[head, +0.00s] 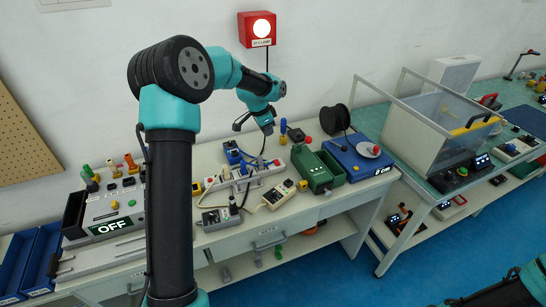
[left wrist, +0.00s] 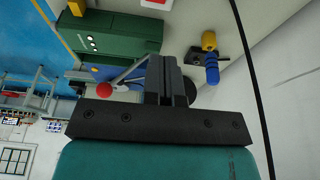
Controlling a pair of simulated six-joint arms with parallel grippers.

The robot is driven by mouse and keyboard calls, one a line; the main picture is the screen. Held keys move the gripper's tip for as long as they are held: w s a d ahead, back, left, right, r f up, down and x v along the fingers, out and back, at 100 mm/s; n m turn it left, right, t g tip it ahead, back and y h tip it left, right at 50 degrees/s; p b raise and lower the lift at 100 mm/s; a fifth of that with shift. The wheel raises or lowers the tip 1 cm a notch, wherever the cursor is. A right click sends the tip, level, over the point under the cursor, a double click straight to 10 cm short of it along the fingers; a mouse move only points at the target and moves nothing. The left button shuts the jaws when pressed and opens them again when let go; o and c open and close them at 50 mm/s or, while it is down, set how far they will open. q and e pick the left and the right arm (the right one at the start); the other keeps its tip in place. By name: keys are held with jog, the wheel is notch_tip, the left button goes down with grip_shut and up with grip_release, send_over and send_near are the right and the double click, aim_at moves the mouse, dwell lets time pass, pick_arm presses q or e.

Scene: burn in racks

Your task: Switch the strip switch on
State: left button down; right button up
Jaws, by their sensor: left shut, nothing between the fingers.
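My left gripper (head: 268,128) hangs above the back of the bench, behind and apart from this block. In the left wrist view its fingers (left wrist: 172,80) are together with nothing between them. A white piece with a red patch (left wrist: 155,3) is cut off at the top of that view; I cannot tell whether it is the strip. My right gripper is not visible; only part of that arm shows at lower right.
A green box (head: 318,170) and a blue device with a reel (head: 358,155) stand right of centre. A lit red wall box (head: 258,29) has a hanging cable. A panel reading OFF (head: 117,226) is at left.

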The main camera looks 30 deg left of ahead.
aim_at(276, 160)
pick_arm(q)
jog(key=shift+f, duration=0.1)
jog(key=x, duration=1.2)
jog(key=shift+s+a+f, duration=0.2)
jog(key=shift+s+f, duration=0.1)
jog(key=shift+f, duration=0.7)
